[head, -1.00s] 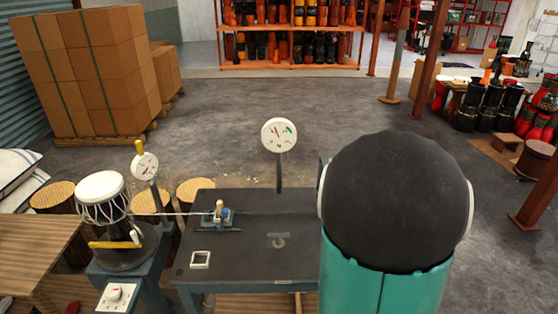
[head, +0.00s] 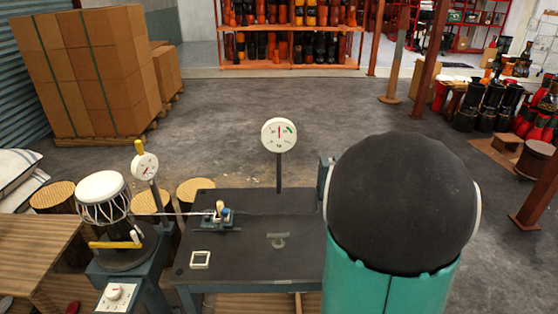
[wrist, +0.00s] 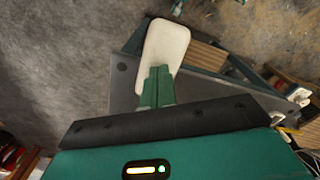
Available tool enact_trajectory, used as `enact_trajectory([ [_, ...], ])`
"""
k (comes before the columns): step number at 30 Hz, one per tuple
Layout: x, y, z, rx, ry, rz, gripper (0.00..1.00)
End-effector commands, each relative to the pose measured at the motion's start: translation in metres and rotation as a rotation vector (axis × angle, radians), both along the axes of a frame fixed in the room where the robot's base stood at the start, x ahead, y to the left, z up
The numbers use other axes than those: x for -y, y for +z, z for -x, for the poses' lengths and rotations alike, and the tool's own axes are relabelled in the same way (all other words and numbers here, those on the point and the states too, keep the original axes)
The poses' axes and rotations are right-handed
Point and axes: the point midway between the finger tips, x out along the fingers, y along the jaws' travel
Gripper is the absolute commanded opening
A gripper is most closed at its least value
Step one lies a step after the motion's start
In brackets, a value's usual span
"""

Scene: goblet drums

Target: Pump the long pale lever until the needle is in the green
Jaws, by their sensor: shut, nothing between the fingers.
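In the wrist view, my gripper (wrist: 158,70) is shut with nothing between its green fingers. Its fingertips overlap the lower part of a long pale pad (wrist: 167,42), which looks like the lever's end. Whether they touch it I cannot tell. In the head view, my arm covers the lever and gripper. The large round white gauge (head: 279,135) stands on a post at the back of the dark table. Its red needle points about straight up, left of the green band at the dial's upper right.
The dark table (head: 255,256) carries a small clamp-like fixture (head: 219,216) and a white square frame (head: 200,259). A white-topped drum (head: 101,188) and a smaller gauge (head: 145,166) stand at left. Stacked boxes (head: 90,75) stand behind, with open grey floor between.

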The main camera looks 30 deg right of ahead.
Motion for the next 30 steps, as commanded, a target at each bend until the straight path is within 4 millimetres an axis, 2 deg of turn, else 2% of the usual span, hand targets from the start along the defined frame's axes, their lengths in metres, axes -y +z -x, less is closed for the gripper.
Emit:
enact_trajectory([
  [3, 0.000, 0.023, 0.000, 0.006, 0.002, 0.002, 0.00],
  [18, -0.003, 0.111, 0.006, 0.003, 0.001, 0.002, 0.00],
  [22, -0.004, 0.120, 0.007, 0.000, 0.000, 0.001, 0.00],
  [30, -0.004, 0.120, 0.007, 0.000, 0.000, 0.000, 0.00],
])
